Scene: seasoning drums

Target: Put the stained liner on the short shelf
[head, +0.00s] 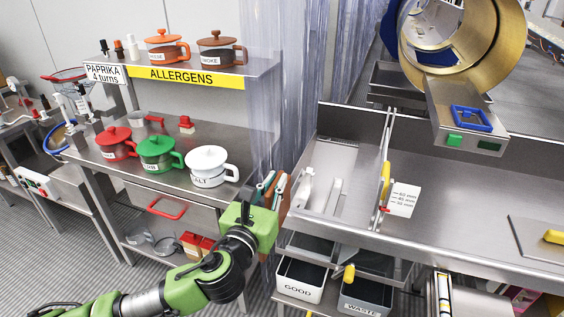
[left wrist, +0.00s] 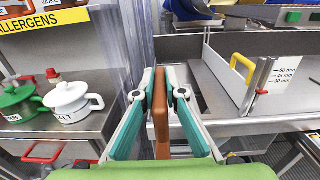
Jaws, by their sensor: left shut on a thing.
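My left gripper (head: 272,185) is shut on a flat brown slab, which I take to be the stained liner (left wrist: 161,115). The slab stands upright between the teal finger pads in the left wrist view. In the head view the gripper is in front of the gap between the left bench and the metal counter, near the clear curtain. Which surface is the short shelf is not labelled; the upper shelf with the yellow ALLERGENS strip (head: 185,77) is narrower than the bench below. My right gripper is not in view.
The ALLERGENS shelf holds two brown-orange pots (head: 167,50). The bench below holds red, green and white pots (head: 208,165). A clear strip curtain (head: 290,80) hangs beside them. GOOD (head: 299,291) and WASTE bins sit under the counter (head: 455,205). A brass drum (head: 470,45) is at upper right.

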